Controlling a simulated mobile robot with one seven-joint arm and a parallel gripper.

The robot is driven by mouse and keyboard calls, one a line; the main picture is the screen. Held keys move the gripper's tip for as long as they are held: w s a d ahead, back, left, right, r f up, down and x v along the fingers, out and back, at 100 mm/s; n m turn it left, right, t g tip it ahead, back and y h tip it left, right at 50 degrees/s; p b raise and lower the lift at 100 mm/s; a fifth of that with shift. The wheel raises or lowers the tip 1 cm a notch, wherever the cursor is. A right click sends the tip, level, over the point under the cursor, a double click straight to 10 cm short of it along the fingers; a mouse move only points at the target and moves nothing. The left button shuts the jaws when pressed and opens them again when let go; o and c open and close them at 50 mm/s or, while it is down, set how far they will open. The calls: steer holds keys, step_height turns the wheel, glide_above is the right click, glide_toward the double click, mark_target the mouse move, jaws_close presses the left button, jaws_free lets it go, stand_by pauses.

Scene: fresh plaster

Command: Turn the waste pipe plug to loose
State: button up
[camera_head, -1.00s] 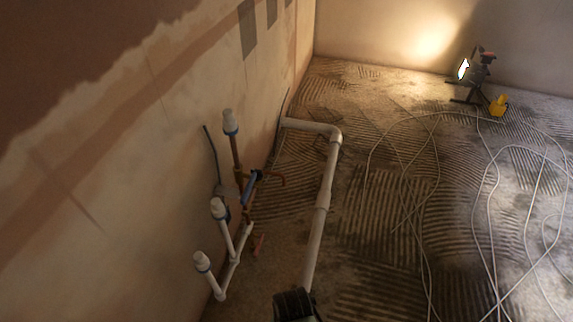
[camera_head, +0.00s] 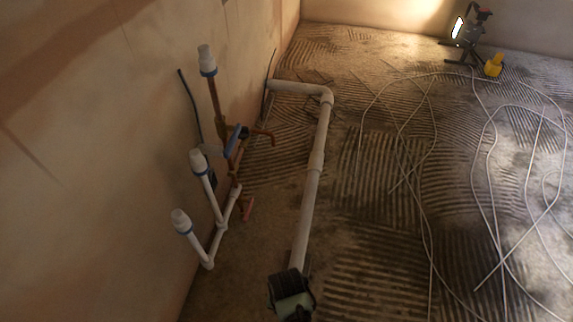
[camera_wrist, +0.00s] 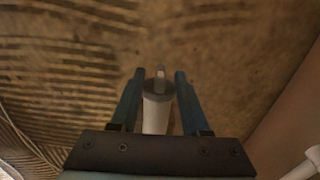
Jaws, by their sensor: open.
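The waste pipe plug (camera_wrist: 157,87) shows in the wrist view as a grey round cap with a paler raised tab, on the end of a white pipe (camera_wrist: 155,117). My gripper (camera_wrist: 159,74) is open. Its two teal fingers stand on either side of the plug, with a visible gap on each side; I see no contact. In the head view the white waste pipe (camera_head: 311,185) runs along the floor towards me. Its near end and the plug are hidden behind the dark and green part of my arm.
Capped upright pipes (camera_head: 206,62) and copper pipework (camera_head: 237,150) stand along the wall at left. Another white pipe (camera_wrist: 313,157) is at the wrist view's lower right, near the wall. Loose cables (camera_head: 430,150) cover the floor at right. A work lamp (camera_head: 466,30) stands far back.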

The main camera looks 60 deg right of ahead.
steer(key=shift+f, duration=0.1)
steer(key=shift+c, duration=0.3)
jaws_close()
